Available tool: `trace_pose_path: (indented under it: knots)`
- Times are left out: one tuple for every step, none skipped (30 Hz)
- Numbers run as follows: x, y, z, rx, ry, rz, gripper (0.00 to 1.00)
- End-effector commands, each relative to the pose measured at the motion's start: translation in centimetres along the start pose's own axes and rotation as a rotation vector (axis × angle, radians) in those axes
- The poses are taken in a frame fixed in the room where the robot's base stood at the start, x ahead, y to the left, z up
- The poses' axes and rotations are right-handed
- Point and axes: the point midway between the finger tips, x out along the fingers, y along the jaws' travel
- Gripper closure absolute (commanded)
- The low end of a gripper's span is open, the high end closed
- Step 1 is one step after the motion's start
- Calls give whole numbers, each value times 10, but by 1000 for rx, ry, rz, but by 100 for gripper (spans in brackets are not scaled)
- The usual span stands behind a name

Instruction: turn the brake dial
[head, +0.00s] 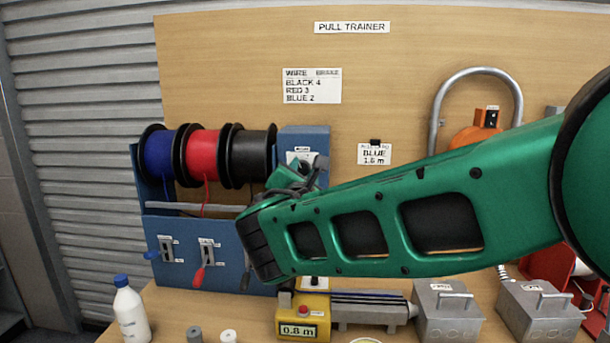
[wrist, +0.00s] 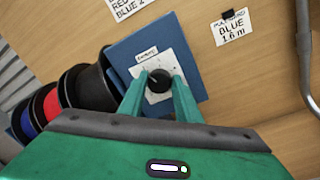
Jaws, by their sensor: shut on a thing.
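The brake dial (wrist: 158,81) is a black round knob on a white scale plate (wrist: 150,62) on the blue box of the wire stand. In the wrist view my gripper (wrist: 159,88) has its two green fingers shut on the dial, one on each side. The numbers on the plate are too small to read. In the head view the blue box (head: 305,142) stands right of the spools, and my gripper (head: 310,168) is at its front. My arm and wrist hide most of the dial there.
Blue, red and black spools (head: 204,155) sit left of the dial. A card (head: 312,86) reads black 4, red 3, blue 2. Another card (head: 375,154) reads blue 1.6 m.

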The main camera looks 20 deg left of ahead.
Motion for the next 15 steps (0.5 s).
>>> trace_pose_path:
  knots:
    - [-1,-2,-6,-21,12,-5,92]
    - [-1,-2,-6,-30,13,-5,92]
    - [-1,-2,-6,-40,14,-5,92]
    - [-1,-2,-6,-48,14,-5,92]
    - [-1,-3,-6,-54,15,-5,92]
    - [-1,-3,-6,-60,15,-6,92]
    - [-1,-3,-6,-64,16,-6,92]
    - [-1,-3,-6,-67,16,-6,92]
    - [-1,-3,-6,-71,16,-6,92]
    - [-1,-3,-6,-73,17,-6,92]
    - [-1,-3,-6,-74,17,-6,92]
    - [-1,-3,-6,-75,17,-6,92]
    - [-1,-3,-6,-76,17,-6,92]
    - [-1,-3,-7,-76,17,-7,92]
    - [-1,-3,-7,-76,17,-7,92]
